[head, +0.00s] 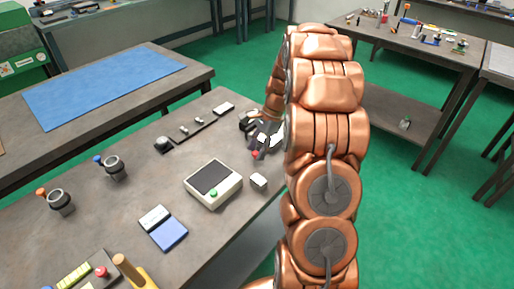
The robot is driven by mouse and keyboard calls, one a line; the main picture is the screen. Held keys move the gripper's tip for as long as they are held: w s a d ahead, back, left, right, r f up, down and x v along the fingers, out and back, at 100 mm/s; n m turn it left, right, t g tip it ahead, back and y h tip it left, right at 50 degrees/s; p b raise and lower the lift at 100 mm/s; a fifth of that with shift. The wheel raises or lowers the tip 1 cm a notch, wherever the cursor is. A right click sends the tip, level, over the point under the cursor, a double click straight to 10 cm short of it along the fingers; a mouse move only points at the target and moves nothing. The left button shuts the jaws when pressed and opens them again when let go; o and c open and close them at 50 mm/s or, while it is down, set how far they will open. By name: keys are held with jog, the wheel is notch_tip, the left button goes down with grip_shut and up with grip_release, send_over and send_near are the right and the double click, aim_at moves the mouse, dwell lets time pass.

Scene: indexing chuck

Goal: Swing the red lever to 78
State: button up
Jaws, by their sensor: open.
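My gripper (264,134) is at the far right part of the workbench, left of my copper arm. Its dark fingers with pale pads are open. A small red knob (256,155) shows just below the fingers; it looks like the end of the red lever. The rest of the lever and its chuck are hidden by my gripper and arm or too small to make out. I cannot tell whether the fingers touch the knob. No scale or number 78 is readable.
On the bench are an orange-knobbed chuck (60,202), a blue-knobbed chuck (115,169), a cream box with a green button (213,184), a white cube (258,181) and a blue-white box (163,228). A dark rail (201,127) lies left of my gripper.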

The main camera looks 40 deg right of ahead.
jog(key=shift+c, duration=0.4)
grip_shut()
